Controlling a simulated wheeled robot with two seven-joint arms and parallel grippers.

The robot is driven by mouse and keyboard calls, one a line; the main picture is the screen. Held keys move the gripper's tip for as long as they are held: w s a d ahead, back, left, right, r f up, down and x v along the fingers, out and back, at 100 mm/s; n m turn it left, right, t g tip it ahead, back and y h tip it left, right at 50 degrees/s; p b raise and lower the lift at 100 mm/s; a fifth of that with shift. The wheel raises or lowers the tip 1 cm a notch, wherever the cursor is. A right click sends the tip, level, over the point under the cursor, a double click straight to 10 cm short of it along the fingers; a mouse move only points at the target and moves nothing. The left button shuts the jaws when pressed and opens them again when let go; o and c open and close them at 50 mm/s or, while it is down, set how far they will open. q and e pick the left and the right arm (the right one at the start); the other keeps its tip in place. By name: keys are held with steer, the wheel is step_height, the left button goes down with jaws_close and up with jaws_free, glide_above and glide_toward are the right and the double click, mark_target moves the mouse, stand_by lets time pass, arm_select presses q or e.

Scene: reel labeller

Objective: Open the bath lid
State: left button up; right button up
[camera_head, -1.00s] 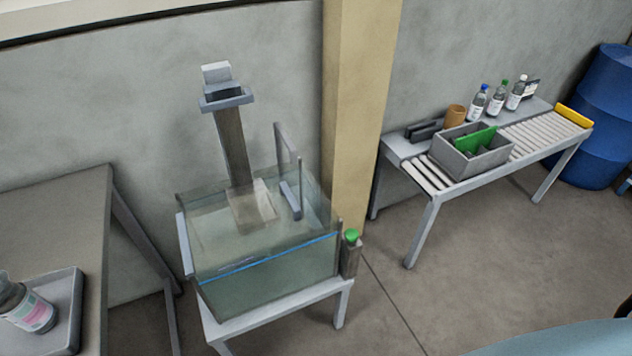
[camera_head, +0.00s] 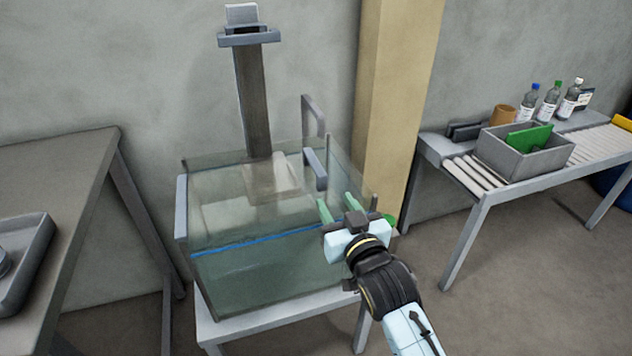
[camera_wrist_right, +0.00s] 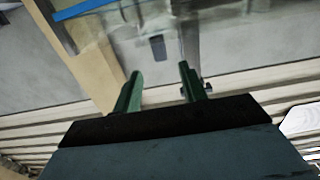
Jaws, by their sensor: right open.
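The bath is a clear glass tank (camera_head: 225,280) of liquid with a blue line along its front, standing on a white stand. A see-through sheet that looks like its lid (camera_head: 220,180) covers the top, and it looks closed. A grey bar handle (camera_head: 315,170) shows toward the right of the top, with an upright grey bracket (camera_head: 314,118) behind it. My right gripper (camera_head: 338,206) is open and empty at the tank's front right, apart from the bar handle in the picture. Its green fingers show in the wrist view (camera_wrist_right: 160,85), spread apart. My left gripper is out of view.
A dark column (camera_head: 253,100) rises behind the tank. A beige pillar (camera_head: 395,90) stands behind right. A roller table with a grey bin (camera_head: 515,165) is at right, a table with a tray (camera_head: 25,260) at left.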

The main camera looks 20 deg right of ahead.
mark_target(316, 163)
steer(key=shift+w+r, duration=0.15)
steer(key=shift+r, duration=0.25)
steer(key=w+b, duration=0.3)
steer(key=w, duration=0.9)
steer(key=shift+a, duration=0.15)
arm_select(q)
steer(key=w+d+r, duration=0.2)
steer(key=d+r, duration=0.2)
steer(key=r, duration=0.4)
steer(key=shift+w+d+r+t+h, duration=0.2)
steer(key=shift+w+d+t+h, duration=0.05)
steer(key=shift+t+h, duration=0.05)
arm_select(e)
steer(key=shift+w, duration=0.5)
steer(key=shift+c, duration=0.4)
jaws_close()
